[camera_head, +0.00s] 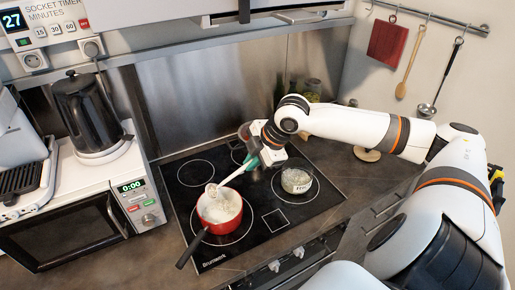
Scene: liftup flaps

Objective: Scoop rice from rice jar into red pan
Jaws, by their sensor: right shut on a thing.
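The red pan (203,222) stands on the front left of the black hob, its dark handle pointing to the lower left. Whitish contents show inside it. My right gripper (254,161) is shut on a pale, long-handled scoop (232,176), above the hob and up and right of the pan. The scoop slants down to the left, and its head is over the pan's far left part. Whether rice is in the head is too small to tell. The glass rice jar (297,181), with a label and pale contents, stands on the hob's right side. My left gripper is not in view.
The black hob (272,219) is clear between pan and jar. A white microwave (75,215) with a black kettle (88,112) stands at left.

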